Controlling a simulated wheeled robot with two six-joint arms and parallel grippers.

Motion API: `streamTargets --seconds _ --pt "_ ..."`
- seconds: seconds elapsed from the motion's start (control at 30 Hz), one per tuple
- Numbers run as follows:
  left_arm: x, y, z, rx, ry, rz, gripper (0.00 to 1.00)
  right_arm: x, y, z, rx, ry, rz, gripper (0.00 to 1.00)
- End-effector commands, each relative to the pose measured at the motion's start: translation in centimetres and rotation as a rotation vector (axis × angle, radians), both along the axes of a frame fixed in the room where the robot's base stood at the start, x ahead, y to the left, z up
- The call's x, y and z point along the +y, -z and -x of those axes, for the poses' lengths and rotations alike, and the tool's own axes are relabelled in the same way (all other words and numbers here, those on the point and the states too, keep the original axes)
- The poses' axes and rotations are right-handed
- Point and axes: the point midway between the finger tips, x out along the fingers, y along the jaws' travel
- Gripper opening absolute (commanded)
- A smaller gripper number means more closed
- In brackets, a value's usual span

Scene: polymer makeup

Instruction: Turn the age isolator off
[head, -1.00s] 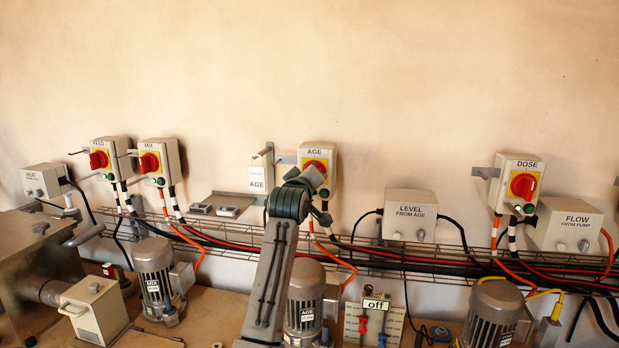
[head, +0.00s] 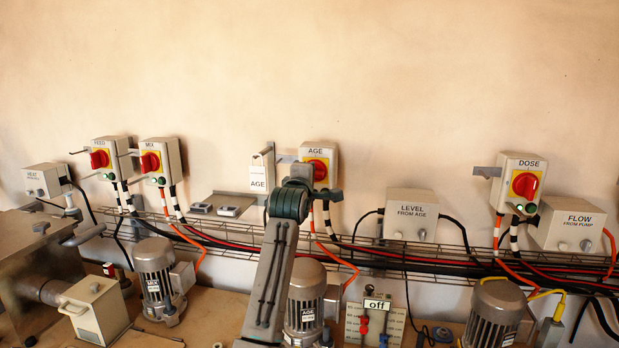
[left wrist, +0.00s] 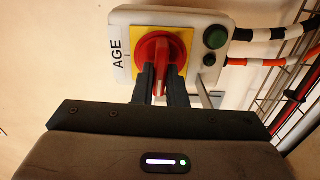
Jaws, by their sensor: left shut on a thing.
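The AGE isolator is a pale box (head: 330,154) on the wall in the head view, with a red rotary knob (head: 319,168) on a yellow plate. My left arm reaches up in front of it and hides its lower part. In the left wrist view the AGE box (left wrist: 121,72) fills the upper middle, with the red knob (left wrist: 152,48) in front of my left gripper (left wrist: 162,84). The two dark fingers are shut on the knob's raised handle, one on each side. The handle lies along the line of the fingers. My right gripper is not in view.
FEED (head: 106,158), MIX (head: 160,160) and DOSE (head: 519,183) boxes with similar red knobs hang on the same wall. A wire cable tray (head: 450,262) runs below. A green button (left wrist: 215,38) sits beside the AGE knob.

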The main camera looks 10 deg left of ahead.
Motion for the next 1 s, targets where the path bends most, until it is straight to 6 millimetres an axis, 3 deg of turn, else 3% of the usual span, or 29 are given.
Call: streamTargets --seconds 0.63,0.67,0.77,1.0 --pt "0.03 -0.10 0.01 -0.002 -0.001 0.054 0.00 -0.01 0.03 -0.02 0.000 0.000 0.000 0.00" --pt "0.03 -0.10 0.01 -0.002 0.000 0.054 0.14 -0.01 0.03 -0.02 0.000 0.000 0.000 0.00" --pt "0.03 -0.09 0.01 -0.002 0.000 0.054 0.33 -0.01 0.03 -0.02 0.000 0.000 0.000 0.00" --pt "0.02 -0.01 0.01 -0.001 0.000 0.053 0.34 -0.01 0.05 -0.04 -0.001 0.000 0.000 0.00"
